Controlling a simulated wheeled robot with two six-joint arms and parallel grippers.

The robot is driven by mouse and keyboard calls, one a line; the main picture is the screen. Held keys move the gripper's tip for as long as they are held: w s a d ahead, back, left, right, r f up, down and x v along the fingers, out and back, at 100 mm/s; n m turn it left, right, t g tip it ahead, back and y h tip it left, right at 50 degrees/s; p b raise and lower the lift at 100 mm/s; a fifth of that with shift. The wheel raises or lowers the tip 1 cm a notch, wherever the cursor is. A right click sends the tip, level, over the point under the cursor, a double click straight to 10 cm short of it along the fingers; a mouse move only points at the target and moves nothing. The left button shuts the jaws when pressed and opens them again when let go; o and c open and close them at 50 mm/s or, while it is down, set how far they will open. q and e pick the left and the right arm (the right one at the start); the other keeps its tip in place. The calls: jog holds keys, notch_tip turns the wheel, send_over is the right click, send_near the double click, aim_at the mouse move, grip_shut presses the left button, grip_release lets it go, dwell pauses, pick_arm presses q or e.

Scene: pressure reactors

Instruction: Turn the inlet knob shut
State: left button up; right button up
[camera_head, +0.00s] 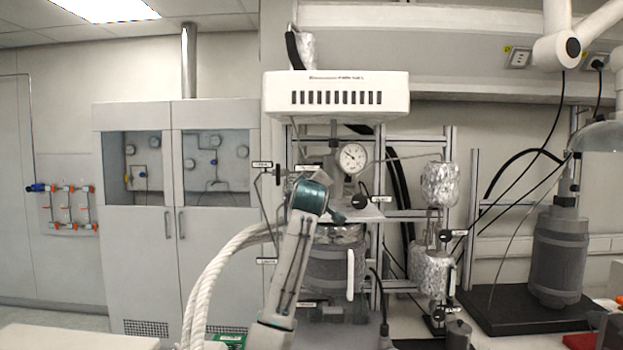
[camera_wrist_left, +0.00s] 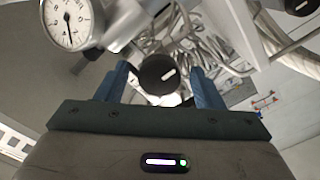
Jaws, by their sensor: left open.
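My left gripper (camera_wrist_left: 165,82) is open, with its two blue fingers apart in the left wrist view. A round black knob (camera_wrist_left: 157,74) with a short white mark shows between the fingertips, with gaps on both sides. I cannot read a label to confirm it is the inlet knob. In the head view my left arm reaches up in front of the reactor (camera_head: 335,265), and its wrist hides the fingers and that knob. Another black knob (camera_head: 360,201) with a label is below and right of the pressure gauge (camera_head: 353,157). My right gripper is not in view.
The gauge also shows in the left wrist view (camera_wrist_left: 70,22), close to the gripper. A white braided hose (camera_head: 207,278) runs left of my arm. Foil-wrapped vessels (camera_head: 440,185) and more black knobs (camera_head: 445,236) stand to the right. A white vented box (camera_head: 336,95) overhangs above.

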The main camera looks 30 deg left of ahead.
pick_arm(q)
jog(key=shift+x, duration=0.8)
jog(key=shift+d, duration=0.1)
jog(key=c, duration=1)
jog(key=shift+o, duration=0.2)
